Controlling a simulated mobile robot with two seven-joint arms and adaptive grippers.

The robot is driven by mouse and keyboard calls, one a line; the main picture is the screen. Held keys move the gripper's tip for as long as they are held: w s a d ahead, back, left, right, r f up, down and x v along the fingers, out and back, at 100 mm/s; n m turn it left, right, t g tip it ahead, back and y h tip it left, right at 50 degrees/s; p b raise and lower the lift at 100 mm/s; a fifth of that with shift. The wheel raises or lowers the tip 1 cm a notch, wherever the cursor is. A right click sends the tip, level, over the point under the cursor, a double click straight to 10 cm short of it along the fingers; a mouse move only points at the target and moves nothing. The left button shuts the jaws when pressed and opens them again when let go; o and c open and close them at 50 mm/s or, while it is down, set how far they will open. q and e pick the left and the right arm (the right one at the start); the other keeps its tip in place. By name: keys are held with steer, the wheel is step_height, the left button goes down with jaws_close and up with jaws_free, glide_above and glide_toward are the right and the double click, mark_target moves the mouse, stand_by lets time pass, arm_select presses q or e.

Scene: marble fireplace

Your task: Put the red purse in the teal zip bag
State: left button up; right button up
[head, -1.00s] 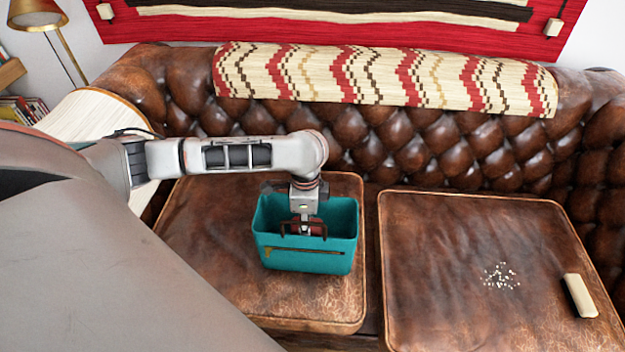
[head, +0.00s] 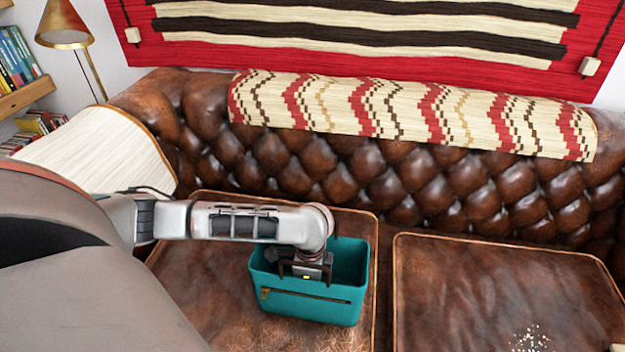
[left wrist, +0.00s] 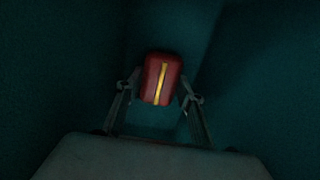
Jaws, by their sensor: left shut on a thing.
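The teal zip bag (head: 318,303) stands upright and open-topped on the left seat cushion of the sofa, with a zip along its front. My left arm reaches over it and my left gripper is down inside the bag, its fingers hidden by the bag's front wall in the head view. In the left wrist view the red purse (left wrist: 160,80), with a yellow strip, sits between the two fingers of my left gripper (left wrist: 158,92), which is shut on it. Dark teal walls surround them. I cannot tell whether the purse touches the bag's bottom. My right gripper is not in view.
The brown leather sofa has a second cushion (head: 500,300) on the right, with small white crumbs (head: 531,338) on it. A patterned cloth (head: 410,110) lies over the backrest. A white cushion (head: 95,150) is behind my left arm, and a brass lamp (head: 63,25) stands at the left.

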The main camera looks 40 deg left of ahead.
arm_select(q)
steer(key=shift+f, duration=0.1)
steer(key=o, duration=1)
steer(key=shift+c, duration=0.2)
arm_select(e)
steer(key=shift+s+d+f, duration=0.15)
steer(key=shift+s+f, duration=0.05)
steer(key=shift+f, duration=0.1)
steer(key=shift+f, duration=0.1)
